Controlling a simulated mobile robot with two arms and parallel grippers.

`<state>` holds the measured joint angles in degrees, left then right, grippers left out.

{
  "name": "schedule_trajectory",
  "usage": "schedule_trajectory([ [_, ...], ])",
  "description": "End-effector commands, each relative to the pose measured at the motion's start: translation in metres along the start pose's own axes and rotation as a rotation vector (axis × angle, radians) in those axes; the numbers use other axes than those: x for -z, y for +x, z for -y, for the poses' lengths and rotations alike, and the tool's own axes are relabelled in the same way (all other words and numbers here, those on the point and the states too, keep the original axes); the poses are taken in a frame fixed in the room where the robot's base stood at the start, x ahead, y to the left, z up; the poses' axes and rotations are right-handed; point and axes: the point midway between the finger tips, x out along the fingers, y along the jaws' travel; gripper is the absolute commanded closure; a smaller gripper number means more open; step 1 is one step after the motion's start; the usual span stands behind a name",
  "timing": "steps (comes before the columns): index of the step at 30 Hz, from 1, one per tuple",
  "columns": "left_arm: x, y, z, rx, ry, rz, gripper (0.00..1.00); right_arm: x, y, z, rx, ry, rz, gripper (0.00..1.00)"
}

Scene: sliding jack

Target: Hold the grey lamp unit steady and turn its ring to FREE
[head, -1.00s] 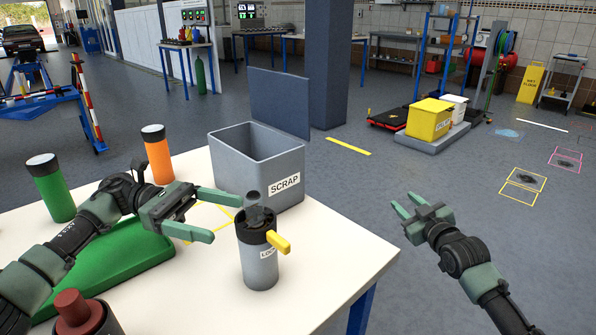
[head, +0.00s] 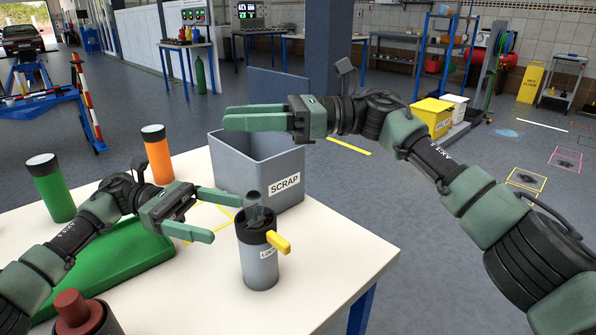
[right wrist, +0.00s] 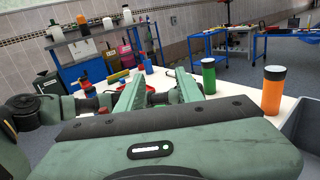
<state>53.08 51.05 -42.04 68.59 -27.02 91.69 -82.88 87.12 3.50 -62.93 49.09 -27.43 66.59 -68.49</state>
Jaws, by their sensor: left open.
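The grey lamp unit (head: 261,268) stands upright near the table's front right, with a black ring (head: 256,224) on top. A yellow lever (head: 279,242) sticks out from the ring to the right, above a label that seems to read LOCK. My left gripper (head: 226,218) is open and empty, just left of the lamp's top, its fingers pointing at it. My right gripper (head: 226,116) is raised over the far side of the scrap bin, pointing left; its fingers show apart and empty in the right wrist view (right wrist: 158,82).
The grey SCRAP bin (head: 252,180) stands behind the lamp. The white table (head: 335,250) is bare right of the lamp.

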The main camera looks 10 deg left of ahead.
Motion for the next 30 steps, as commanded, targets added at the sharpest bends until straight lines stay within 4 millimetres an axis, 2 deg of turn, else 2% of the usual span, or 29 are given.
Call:
schedule_trajectory([
  [1, 0.000, 0.000, 0.000, 0.000, 0.000, 0.000, 0.14, 0.012, 0.013, -0.017, -0.079, -0.126, -0.161, 0.64],
  [4, 0.000, 0.000, 0.000, 0.000, 0.000, 0.000, 0.14, 0.043, 0.011, -0.042, -0.242, -0.327, -0.467, 0.64],
  [7, 0.000, 0.000, 0.000, 0.000, 0.000, 0.000, 0.14, 0.063, -0.011, -0.057, -0.396, -0.454, -0.736, 0.64],
  [12, 0.000, 0.000, 0.000, 0.000, 0.000, 0.000, 0.14, 0.068, -0.055, -0.071, -0.584, -0.531, -1.048, 0.64],
  [15, 0.000, 0.000, 0.000, 0.000, 0.000, 0.000, 0.14, 0.065, -0.072, -0.076, -0.642, -0.535, -1.140, 0.64],
  [20, 0.000, 0.010, 0.000, 0.003, 0.000, -0.001, 0.14, 0.062, -0.080, -0.079, -0.672, -0.535, -1.183, 0.64],
  [30, 0.000, 0.060, 0.001, 0.003, 0.000, 0.000, 0.14, 0.063, -0.079, -0.079, -0.671, -0.534, -1.178, 0.64],
])
